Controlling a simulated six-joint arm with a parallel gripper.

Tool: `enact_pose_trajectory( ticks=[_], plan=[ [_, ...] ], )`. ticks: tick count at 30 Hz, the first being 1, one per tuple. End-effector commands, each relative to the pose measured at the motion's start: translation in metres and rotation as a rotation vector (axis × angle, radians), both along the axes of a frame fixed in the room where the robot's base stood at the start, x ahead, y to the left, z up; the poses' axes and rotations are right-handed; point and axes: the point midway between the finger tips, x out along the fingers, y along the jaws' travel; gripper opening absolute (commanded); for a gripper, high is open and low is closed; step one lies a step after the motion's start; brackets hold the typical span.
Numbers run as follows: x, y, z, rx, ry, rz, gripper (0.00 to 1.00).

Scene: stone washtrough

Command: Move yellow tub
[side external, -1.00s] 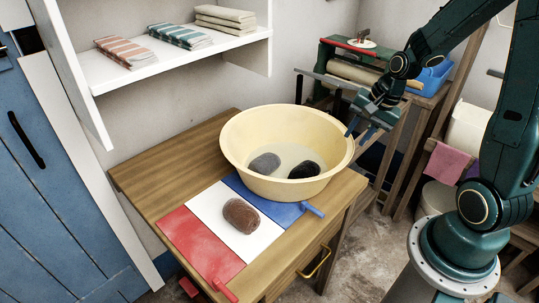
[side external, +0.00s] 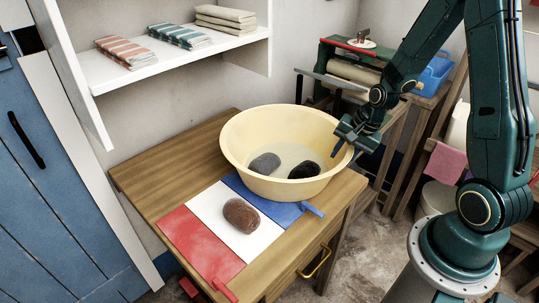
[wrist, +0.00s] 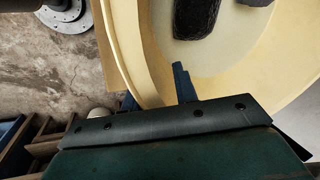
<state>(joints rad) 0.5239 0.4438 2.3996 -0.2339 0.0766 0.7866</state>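The yellow tub (side external: 240,150) is a wide pale-yellow basin standing upright at the table's right side, partly over the blue stripe. It holds some cloudy water, a grey stone (side external: 265,163) and a black stone (side external: 304,170). My gripper (side external: 345,152) is open at the tub's right rim. In the wrist view, one blue finger of my gripper (wrist: 154,90) shows over the inside of the yellow tub (wrist: 155,55) and the other outside its wall. I cannot tell whether the fingers touch the wall or how deep they reach.
A red, white and blue mat (side external: 205,205) lies on the wooden table (side external: 155,165), with a brown stone (side external: 240,215) on its white stripe. The table's left rear is bare. A white shelf (side external: 170,65) with folded cloths hangs above. A roller bench (side external: 350,70) stands behind.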

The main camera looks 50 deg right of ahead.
Motion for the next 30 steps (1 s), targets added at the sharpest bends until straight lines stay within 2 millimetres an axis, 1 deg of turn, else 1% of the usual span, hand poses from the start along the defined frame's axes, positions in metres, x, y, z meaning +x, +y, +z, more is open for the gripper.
enact_pose_trajectory(
  ticks=[9, 11, 12, 13, 14, 23, 30],
  plan=[
    [0.0003, 0.0, -0.0006, -0.001, 0.0, 0.0, 0.29],
    [0.0003, 0.0, -0.0006, 0.0, 0.0, 0.0, 0.17],
    [0.0003, 0.0, -0.0006, 0.0, 0.0, 0.0, 0.09],
    [0.0003, 0.0, -0.0005, 0.0, 0.0, 0.0, 0.03],
    [0.0003, 0.0, -0.0005, 0.0, 0.0, 0.0, 0.0],
    [0.0006, -0.0001, -0.0004, 0.0, -0.001, 0.0, 0.0],
    [0.0068, -0.0007, -0.0003, -0.001, -0.002, 0.001, 0.0]
  ],
)
